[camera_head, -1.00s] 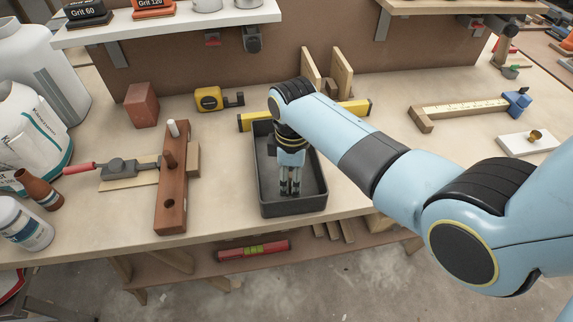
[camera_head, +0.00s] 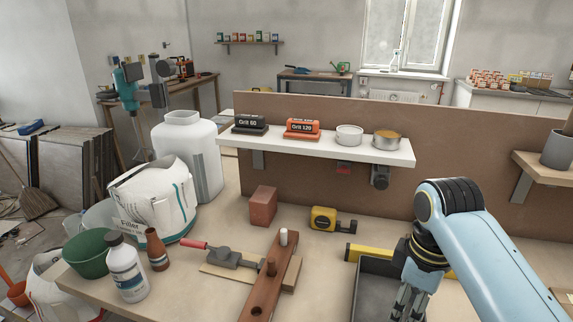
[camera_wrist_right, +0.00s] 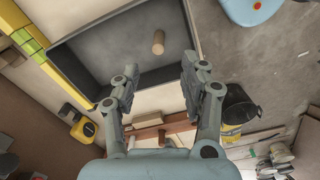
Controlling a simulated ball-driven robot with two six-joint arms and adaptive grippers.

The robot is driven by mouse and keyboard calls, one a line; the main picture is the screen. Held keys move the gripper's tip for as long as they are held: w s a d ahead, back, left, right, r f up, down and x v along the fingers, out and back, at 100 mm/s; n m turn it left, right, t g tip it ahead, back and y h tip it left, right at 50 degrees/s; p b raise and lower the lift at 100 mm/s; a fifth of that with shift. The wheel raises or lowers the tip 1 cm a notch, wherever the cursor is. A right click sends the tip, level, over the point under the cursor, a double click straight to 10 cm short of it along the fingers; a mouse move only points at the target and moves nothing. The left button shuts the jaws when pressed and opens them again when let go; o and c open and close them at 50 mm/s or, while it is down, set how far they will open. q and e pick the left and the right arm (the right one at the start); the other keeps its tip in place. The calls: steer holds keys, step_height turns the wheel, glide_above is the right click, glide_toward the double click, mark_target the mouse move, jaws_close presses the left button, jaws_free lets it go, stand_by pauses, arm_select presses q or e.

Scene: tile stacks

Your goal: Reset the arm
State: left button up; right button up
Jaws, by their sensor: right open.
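My right arm comes in from the lower right in the head view. Its gripper (camera_head: 408,302) points down over the dark grey tray (camera_head: 368,268), and its tips are cut off by the lower edge. In the right wrist view the two fingers of the gripper (camera_wrist_right: 160,80) stand wide apart with nothing between them. The tray (camera_wrist_right: 150,78) lies beyond the fingertips, and a short wooden cylinder (camera_wrist_right: 158,42) lies in it, apart from the fingers. My left gripper is in no view.
A yellow level (camera_head: 366,252) lies behind the tray. A brown wooden block with pegs (camera_head: 268,284) and a yellow tape measure (camera_head: 324,217) are to the left. A white shelf (camera_head: 330,148) overhangs the back of the bench.

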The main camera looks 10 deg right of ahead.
steer(key=s+d+r+m+t, duration=0.1)
steer(key=s+r+m, duration=0.15)
steer(key=s, duration=0.35)
steer(key=s+d+r+m+t+h, duration=0.1)
steer(key=s+r+m, duration=0.15)
steer(key=s, duration=0.35)
steer(key=s+d+r+m+t, duration=0.1)
steer(key=s+r+m, duration=0.1)
steer(key=s+m, duration=0.35)
steer(key=s+d+f+n+g+b, duration=0.2)
steer(key=f+b, duration=0.8)
steer(key=f, duration=2.5)
steer(key=s+f+b, duration=0.4)
steer(key=s+f, duration=0.6)
steer(key=f, duration=0.2)
steer(key=s+d+f+b, duration=0.1)
steer(key=s+f+b, duration=0.2)
steer(key=s+f, duration=0.6)
step_height(320, 180, down, 4)
steer(key=shift+s+d+r+m+b, duration=0.1)
steer(key=shift+s+d+m+b, duration=0.05)
steer(key=shift+s+m+b, duration=0.25)
